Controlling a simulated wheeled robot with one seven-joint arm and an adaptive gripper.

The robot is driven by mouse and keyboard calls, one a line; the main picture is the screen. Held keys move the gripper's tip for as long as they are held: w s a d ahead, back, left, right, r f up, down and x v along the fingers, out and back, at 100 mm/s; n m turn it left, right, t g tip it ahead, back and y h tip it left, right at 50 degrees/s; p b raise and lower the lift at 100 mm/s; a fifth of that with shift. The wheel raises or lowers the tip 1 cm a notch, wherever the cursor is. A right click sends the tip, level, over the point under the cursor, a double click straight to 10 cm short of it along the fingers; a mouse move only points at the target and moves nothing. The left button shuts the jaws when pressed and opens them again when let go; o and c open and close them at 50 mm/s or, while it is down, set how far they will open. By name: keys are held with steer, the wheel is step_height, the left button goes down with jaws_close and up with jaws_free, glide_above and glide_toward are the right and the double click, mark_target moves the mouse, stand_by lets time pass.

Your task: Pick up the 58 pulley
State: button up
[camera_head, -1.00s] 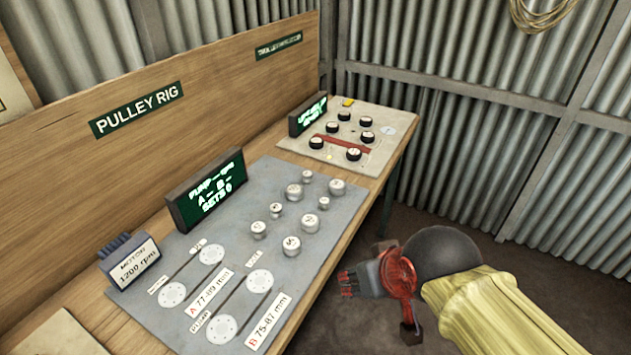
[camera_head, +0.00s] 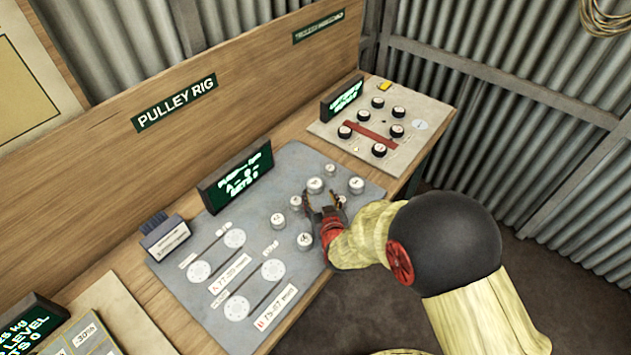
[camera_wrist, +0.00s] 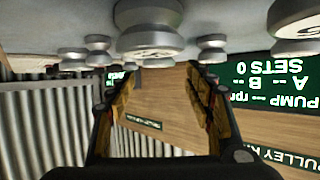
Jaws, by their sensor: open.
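Several silvery pulleys stand on the grey board (camera_head: 250,235); their number labels are too small or blurred to read, so I cannot tell which is the 58 pulley. My gripper (camera_head: 321,200) is open among them, pointing toward the bench back. One large pulley (camera_head: 315,185) sits just beyond its fingertips. In the wrist view, which is upside down, a large pulley (camera_wrist: 150,35) is centred ahead of the open fingers (camera_wrist: 148,85), with nothing between them. My wrist partly hides a small pulley (camera_head: 341,200). Another pulley (camera_head: 304,240) stands close to the gripper's left.
Other pulleys (camera_head: 357,185) (camera_head: 278,220) crowd both sides. A pump display (camera_head: 235,178) stands behind the board. Flat discs (camera_head: 273,269) and a motor box (camera_head: 165,235) are at the left. A second panel (camera_head: 415,125) with black knobs lies to the right.

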mark_target(316, 185)
steer(key=b+x, duration=0.2)
steer(key=x, duration=0.5)
steer(key=shift+w, duration=0.35)
steer(key=shift+r, duration=0.1)
steer(key=c, duration=1)
